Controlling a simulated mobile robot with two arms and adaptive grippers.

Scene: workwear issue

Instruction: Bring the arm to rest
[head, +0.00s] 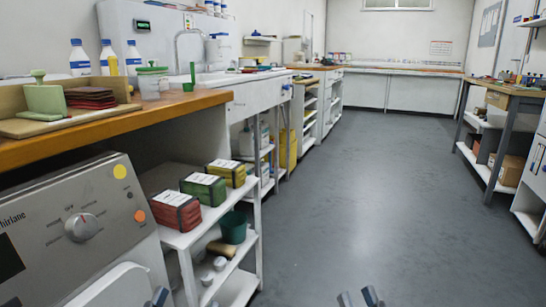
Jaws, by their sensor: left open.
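My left gripper (156,298) shows only by its fingertips at the bottom edge of the head view, in front of the grey washing machine. It is open, and I see nothing held in it. My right gripper (359,298) shows by its two fingertips at the bottom edge, right of the middle, over bare floor. The fingertips stand apart with nothing visible between them. The rest of both grippers and both arms is out of the frame.
A washing machine (100,220) stands at lower left under a wooden counter (130,122). Beside it, a white shelf (185,236) holds red, green and yellow bundles. A workbench (510,90) stands at right. The grey floor (350,200) between is clear.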

